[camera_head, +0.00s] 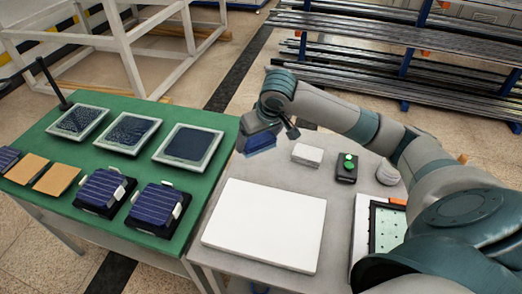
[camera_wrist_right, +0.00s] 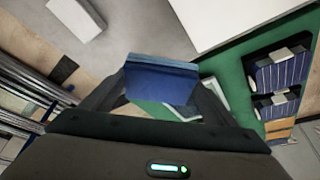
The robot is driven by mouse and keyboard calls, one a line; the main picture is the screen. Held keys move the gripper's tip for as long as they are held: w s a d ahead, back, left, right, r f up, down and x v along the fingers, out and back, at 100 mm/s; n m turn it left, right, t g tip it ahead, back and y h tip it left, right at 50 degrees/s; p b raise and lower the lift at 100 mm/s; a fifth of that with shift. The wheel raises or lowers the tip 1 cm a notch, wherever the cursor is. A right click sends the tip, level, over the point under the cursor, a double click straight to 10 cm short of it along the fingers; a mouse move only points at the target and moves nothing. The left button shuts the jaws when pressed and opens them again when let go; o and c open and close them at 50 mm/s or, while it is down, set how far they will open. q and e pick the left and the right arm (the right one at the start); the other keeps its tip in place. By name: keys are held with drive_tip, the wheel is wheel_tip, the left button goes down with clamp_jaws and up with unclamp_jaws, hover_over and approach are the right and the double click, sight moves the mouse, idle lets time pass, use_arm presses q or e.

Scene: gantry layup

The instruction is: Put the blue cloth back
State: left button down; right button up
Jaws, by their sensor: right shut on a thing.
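My right gripper (camera_head: 264,133) hangs over the grey table, near its far left edge beside the green table. It is shut on the folded blue cloth (camera_head: 261,144), which hangs just below the jaws. In the right wrist view the blue cloth (camera_wrist_right: 160,82) sits between the two fingers of the right gripper (camera_wrist_right: 160,95), with its free end sticking out past them. The cloth appears held above the tabletop. My left gripper is not in view.
The grey table holds a white block (camera_head: 307,154), a black box with a green button (camera_head: 346,168), a rounded grey-white object (camera_head: 388,174), a large white slab (camera_head: 265,224) and a green-dotted panel (camera_head: 388,231). The green table (camera_head: 142,176) carries framed panels (camera_head: 188,146) and blue cells (camera_head: 157,203).

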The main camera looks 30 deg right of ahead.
drive_tip(key=s+d+f, duration=0.1)
drive_tip(key=d+f, duration=0.2)
drive_tip(key=d, duration=1)
drive_tip(key=shift+s+f, duration=0.15)
drive_tip(key=shift+f, duration=0.1)
drive_tip(key=w+a+f+p, duration=0.1)
drive_tip(key=w+f, duration=0.1)
drive_tip(key=w, duration=0.1)
drive_tip(key=w+a+f+p, duration=0.1)
drive_tip(key=w+a+f, duration=0.1)
drive_tip(key=w, duration=0.2)
drive_tip(key=w+a+f+p, duration=0.2)
drive_tip(key=w+f, duration=0.1)
drive_tip(key=shift+w+a, duration=0.15)
drive_tip(key=shift+w, duration=0.05)
drive_tip(key=shift+f+p, duration=0.7)
drive_tip(key=shift+f, duration=1.35)
drive_tip(key=shift+f, duration=0.1)
